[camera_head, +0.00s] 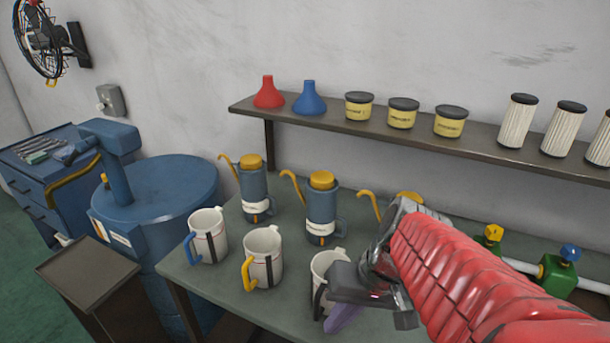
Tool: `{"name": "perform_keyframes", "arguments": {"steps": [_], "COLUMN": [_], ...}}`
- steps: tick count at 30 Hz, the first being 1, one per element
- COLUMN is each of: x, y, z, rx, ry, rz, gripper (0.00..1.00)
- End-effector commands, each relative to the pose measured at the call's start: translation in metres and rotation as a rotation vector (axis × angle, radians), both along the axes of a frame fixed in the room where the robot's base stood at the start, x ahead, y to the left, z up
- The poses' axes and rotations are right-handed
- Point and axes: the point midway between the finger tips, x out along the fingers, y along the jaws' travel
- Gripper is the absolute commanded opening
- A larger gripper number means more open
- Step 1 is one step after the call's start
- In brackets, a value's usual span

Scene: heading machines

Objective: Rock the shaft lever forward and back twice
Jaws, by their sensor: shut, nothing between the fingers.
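I cannot make out a shaft lever for certain in the head view. My red-sleeved arm comes in from the lower right, and my gripper (352,284) is shut and empty. In the picture it overlaps the third white mug (322,270), hiding part of it; whether it touches the mug I cannot tell. On the right, a pale pipe (522,266) carries green fittings, one with a yellow knob (494,232) and one with a blue knob (571,252). My arm hides part of this area.
Two more white mugs (208,236) and several spouted oil cans (322,208) stand on the grey table (215,283). A wall shelf (290,118) holds funnels, tins and filters. A blue drum (165,192) and a brown stand (88,267) are left. Green floor shows far left.

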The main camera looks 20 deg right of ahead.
Motion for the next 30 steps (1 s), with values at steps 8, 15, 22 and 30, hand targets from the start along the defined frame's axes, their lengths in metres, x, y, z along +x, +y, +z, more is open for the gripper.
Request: {"name": "perform_keyframes", "arguments": {"steps": [8, 15, 22, 30], "x": [0.001, 0.006, 0.010, 0.010], "y": [0.021, 0.037, 0.047, 0.047], "z": [0.021, 0.046, 0.062, 0.063], "rx": [-0.204, -0.342, -0.400, -0.406], "ry": [-0.101, -0.239, -0.331, -0.339], "rz": [0.125, 0.210, 0.248, 0.250], "gripper": [0.00, 0.00, 0.00, 0.00]}}
